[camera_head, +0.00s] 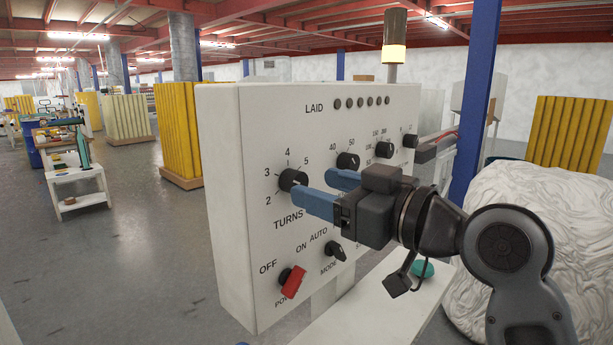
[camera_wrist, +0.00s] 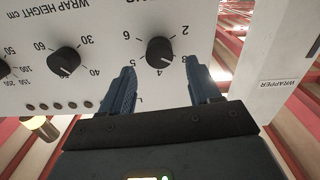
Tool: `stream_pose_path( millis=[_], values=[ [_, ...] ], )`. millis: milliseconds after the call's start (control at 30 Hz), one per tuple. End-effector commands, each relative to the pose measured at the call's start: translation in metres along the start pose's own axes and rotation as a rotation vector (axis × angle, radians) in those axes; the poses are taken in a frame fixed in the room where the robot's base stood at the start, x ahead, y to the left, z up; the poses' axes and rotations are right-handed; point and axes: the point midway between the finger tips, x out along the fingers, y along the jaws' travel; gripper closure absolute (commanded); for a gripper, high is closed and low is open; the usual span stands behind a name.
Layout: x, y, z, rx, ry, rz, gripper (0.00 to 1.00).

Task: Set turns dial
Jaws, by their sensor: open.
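The turns dial (camera_head: 291,180) is a black round knob on the white control panel (camera_head: 225,110), ringed by numbers. My gripper (camera_head: 313,185) is open with blue fingers reaching toward the panel. In the wrist view my gripper (camera_wrist: 163,71) has its fingertips on either side of the dial, with visible space to each. I cannot tell how deep the tips reach along the knob.
A wrap height dial (camera_head: 347,161) and another dial (camera_head: 384,149) sit to the right. Below are a mode knob (camera_head: 336,250) and a red power switch (camera_head: 293,282). A lamp (camera_head: 394,52) stands on top. A wrapped load (camera_head: 540,220) and blue post (camera_head: 474,105) are right.

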Motion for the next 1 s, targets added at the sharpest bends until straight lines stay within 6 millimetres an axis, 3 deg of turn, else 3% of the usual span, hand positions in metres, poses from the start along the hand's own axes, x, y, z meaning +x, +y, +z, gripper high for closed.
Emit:
stream_pose_path(
  millis=[233,600,1000],
  values=[
    [0.03,0.0,-0.001,0.001,0.0,-0.001,0.38],
    [0.036,0.0,0.001,0.0,0.0,0.001,0.38],
    [0.036,0.0,0.001,0.0,0.0,0.001,0.76]
  ],
)
